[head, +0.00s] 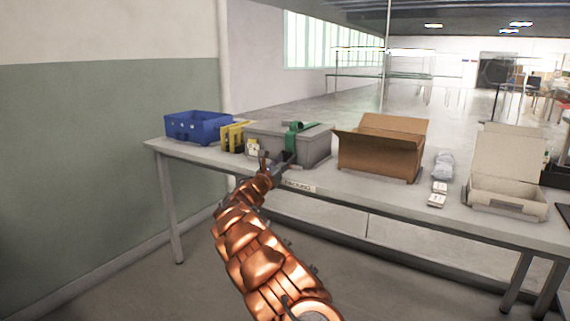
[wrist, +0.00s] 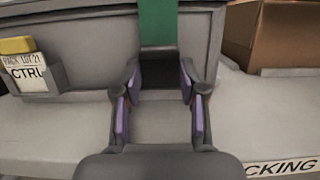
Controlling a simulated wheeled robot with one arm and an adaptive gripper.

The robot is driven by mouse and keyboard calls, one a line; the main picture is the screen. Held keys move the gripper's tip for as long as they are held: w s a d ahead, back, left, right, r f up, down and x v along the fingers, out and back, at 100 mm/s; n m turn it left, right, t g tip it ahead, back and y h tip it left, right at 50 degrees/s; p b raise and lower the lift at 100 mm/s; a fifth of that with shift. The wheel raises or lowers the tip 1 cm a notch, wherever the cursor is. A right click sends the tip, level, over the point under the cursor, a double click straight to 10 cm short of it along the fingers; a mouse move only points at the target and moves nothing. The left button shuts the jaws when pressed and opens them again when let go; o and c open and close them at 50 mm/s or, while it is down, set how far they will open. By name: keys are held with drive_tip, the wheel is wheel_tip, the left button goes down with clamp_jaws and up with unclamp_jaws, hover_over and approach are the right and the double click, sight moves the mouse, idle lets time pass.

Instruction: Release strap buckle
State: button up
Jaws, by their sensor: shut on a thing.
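A grey lidded box (head: 318,148) stands on the table with a green strap (head: 293,133) over its top and front. In the wrist view the strap (wrist: 158,22) runs down the box front (wrist: 90,40) to a dark buckle (wrist: 162,72). My gripper (head: 277,163) is at the front of the box. In the wrist view its two purple-padded fingers (wrist: 161,95) stand on either side of the buckle and are shut on it. The lower end of the buckle merges with shadow, so I cannot tell whether its halves are joined.
On the table (head: 350,190), a blue bin (head: 198,127) and yellow items (head: 233,136) stand left of the box. An open cardboard box (head: 378,155) stands close on its right. Further right is an open beige case (head: 507,200).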

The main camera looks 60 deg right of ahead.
drive_tip(key=shift+f, duration=0.1)
drive_tip(key=o, duration=1.2)
drive_tip(key=shift+c, duration=0.2)
drive_tip(key=shift+a, duration=0.1)
drive_tip(key=shift+w+a+f, duration=0.1)
drive_tip(key=shift+a, duration=0.5)
drive_tip(key=v, duration=1)
drive_tip(key=shift+a, duration=0.3)
drive_tip(key=shift+s, duration=0.2)
